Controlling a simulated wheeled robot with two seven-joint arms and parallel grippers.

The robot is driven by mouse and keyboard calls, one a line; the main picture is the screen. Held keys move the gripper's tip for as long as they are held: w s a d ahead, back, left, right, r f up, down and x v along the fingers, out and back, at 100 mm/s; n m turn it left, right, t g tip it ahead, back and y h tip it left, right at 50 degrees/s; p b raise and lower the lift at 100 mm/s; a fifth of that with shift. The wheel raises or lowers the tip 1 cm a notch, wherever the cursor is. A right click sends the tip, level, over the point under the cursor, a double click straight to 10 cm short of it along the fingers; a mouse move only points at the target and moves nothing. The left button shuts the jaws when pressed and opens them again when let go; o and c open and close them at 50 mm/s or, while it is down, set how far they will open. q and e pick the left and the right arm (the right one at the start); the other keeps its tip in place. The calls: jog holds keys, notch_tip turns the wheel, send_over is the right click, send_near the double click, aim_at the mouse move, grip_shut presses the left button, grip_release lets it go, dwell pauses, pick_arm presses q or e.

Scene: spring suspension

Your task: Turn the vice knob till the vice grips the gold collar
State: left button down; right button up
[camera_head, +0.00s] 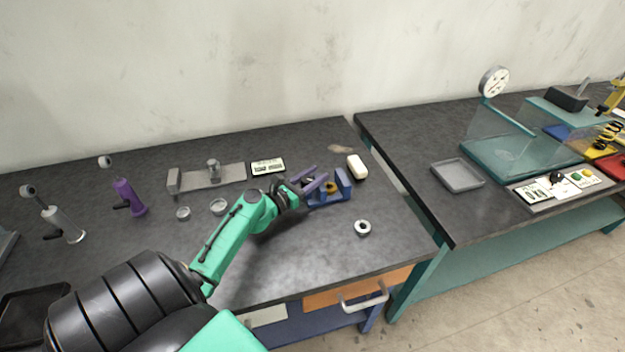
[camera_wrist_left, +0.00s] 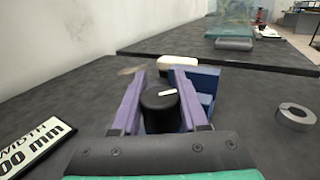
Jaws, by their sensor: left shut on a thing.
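The blue vice (camera_head: 343,184) stands on the dark bench near its right side, and part of it shows in the left wrist view (camera_wrist_left: 207,82). The gold collar (camera_head: 332,187) shows as a small patch between the vice jaws; I cannot tell whether the jaws touch it. My left gripper (camera_head: 313,184) reaches the vice from the left. In the left wrist view its two purple fingers are shut on the black vice knob (camera_wrist_left: 160,108), which has a white mark on top. The collar is hidden in that view. My right gripper is not in view.
A silver ring (camera_head: 363,228) lies in front of the vice and a cream block (camera_head: 356,167) behind it. A label plate (camera_head: 267,167) and a grey fixture (camera_head: 212,178) stand to the left. A second bench with a grey tray (camera_head: 457,175) is beyond a gap at right.

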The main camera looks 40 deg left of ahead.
pick_arm(q)
jog(key=m+g+h+b, duration=0.1)
jog(key=m+h+b, duration=0.1)
jog(key=h, duration=0.1)
jog(key=d+m+g+h+b, duration=0.1)
jog(key=m+h+b, duration=0.1)
jog(key=h+b, duration=0.1)
jog(key=m+g+h+b, duration=0.1)
jog(key=m+h+b, duration=0.1)
jog(key=h, duration=0.1)
jog(key=shift+s+d+f+g, duration=0.2)
jog(key=shift+s+g, duration=0.1)
jog(key=shift+s+d+r+m+g+h+b, duration=0.1)
jog(key=shift+s+d+m+g+h+b, duration=0.05)
jog(key=shift+m+g+h+b, duration=0.55)
jog(key=shift+s+d+r+m+g+h+b, duration=0.1)
jog(key=shift+m+g+h+b, duration=0.5)
jog(key=shift+h+b, duration=0.15)
jog(key=shift+c, duration=2.2)
grip_release()
jog(key=b+v, duration=0.3)
jog(key=v, duration=1.1)
jog(key=shift+s+a, duration=0.2)
jog(key=shift+r, duration=0.1)
